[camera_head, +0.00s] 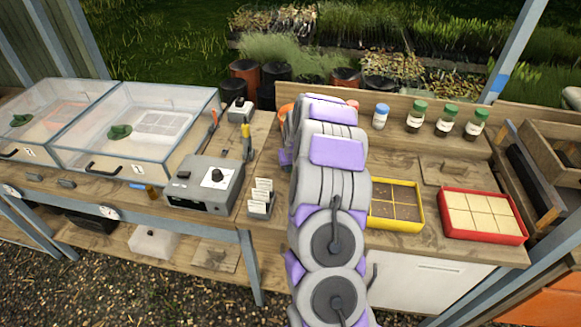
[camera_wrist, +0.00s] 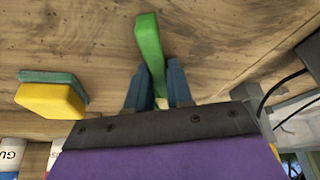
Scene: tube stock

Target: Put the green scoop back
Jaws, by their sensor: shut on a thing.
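The green scoop (camera_wrist: 149,48) shows in the wrist view as a plain green bar, its lower end between my fingers. My gripper (camera_wrist: 158,82) is shut on it, with one blue-grey finger on each side. The bar points away from the gripper, with a wooden surface behind it; I cannot tell whether it touches the wood. The rest of the scoop is not clear. In the head view my arm hides the gripper and the scoop.
A yellow and green sponge (camera_wrist: 52,98) is left in the wrist view. On the bench are a grey device (camera_head: 204,184), a card holder (camera_head: 261,198), yellow tray (camera_head: 396,226), red tray (camera_head: 484,238) and several jars (camera_head: 447,121). Clear-lidded boxes (camera_head: 135,128) stand left.

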